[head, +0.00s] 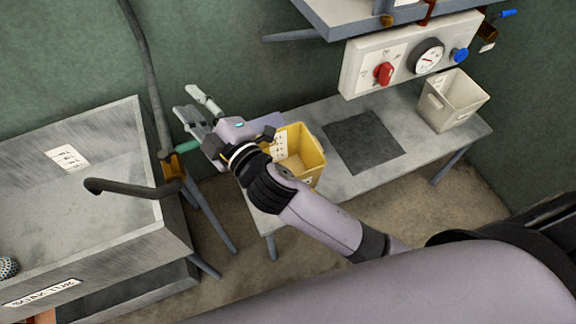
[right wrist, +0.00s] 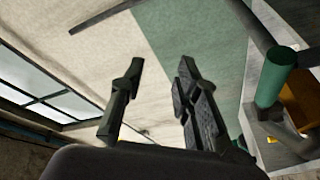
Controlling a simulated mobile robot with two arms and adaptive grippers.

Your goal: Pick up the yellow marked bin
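The yellow bin (head: 304,149) stands upright on the grey metal bench, partly hidden by my right gripper and forearm in the head view. My left gripper is not in view.
A cream bin (head: 452,102) stands at the bench's right end. A dark square plate (head: 364,141) lies between the bins. A control panel (head: 410,56) hangs above. At left are a metal soak tub (head: 128,150) and a pipe with a green handle (head: 186,146) close to my right gripper.

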